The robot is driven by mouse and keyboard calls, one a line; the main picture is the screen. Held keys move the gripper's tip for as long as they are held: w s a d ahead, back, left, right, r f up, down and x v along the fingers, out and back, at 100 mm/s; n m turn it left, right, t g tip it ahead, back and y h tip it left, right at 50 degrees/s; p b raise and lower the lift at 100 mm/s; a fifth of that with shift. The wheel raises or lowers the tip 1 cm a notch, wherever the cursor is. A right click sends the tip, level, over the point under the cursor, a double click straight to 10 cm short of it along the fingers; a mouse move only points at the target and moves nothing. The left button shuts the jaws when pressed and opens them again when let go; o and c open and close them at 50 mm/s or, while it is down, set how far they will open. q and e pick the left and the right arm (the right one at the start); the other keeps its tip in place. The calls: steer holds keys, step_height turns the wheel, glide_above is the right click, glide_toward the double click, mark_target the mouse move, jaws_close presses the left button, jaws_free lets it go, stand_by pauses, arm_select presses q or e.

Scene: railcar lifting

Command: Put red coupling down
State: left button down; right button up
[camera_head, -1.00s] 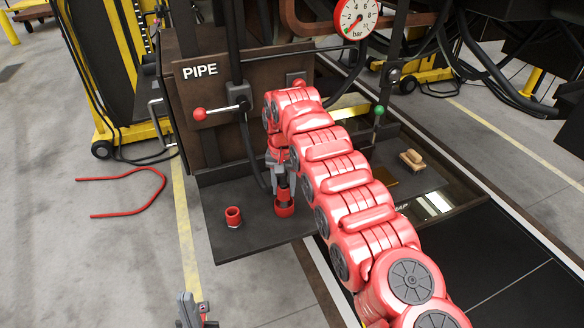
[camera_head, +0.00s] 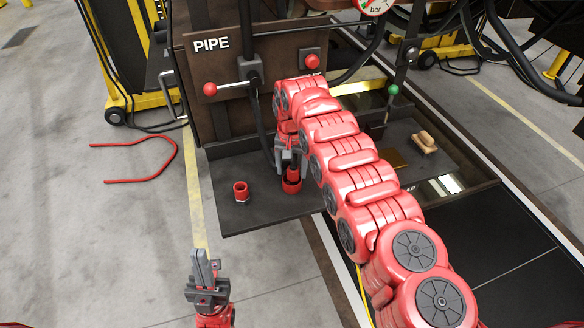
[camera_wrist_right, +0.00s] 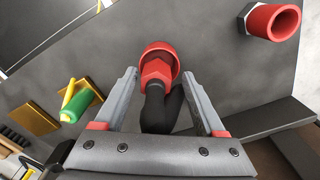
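A red coupling (camera_head: 292,184) on the end of a black hose is at the dark shelf (camera_head: 268,207), under my right gripper (camera_head: 291,170). In the right wrist view the coupling (camera_wrist_right: 158,70) has a hexagonal red part within a wider red rim. The right gripper's fingers (camera_wrist_right: 160,75) stand apart on either side of it and the black hose, with narrow gaps visible. Whether the coupling rests fully on the shelf is hard to tell. My left gripper (camera_head: 203,262) is near the bottom, away from the shelf, with no object visible in it; its finger gap is unclear.
A second red coupling piece (camera_head: 240,190) stands on the shelf to the left. Behind is the PIPE panel (camera_head: 225,80) with a red-knobbed lever (camera_head: 210,89). A green-knobbed lever (camera_head: 393,90) and a wooden block (camera_head: 424,142) are to the right. A red hose (camera_head: 140,144) lies on the floor.

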steer(key=shift+w+d, duration=0.1)
steer(key=shift+d, duration=0.1)
steer(key=shift+w, duration=0.1)
steer(key=shift+a+r+b, duration=0.1)
steer(key=shift+r+b, duration=0.5)
steer(key=shift+r, duration=0.1)
step_height(320, 180, up, 3)
steer(key=shift+r+b, duration=0.1)
steer(key=shift+b, duration=1.05)
step_height(320, 180, up, 7)
steer(key=p, duration=0.6)
steer(key=shift+r, duration=0.25)
steer(key=shift+f, duration=0.1)
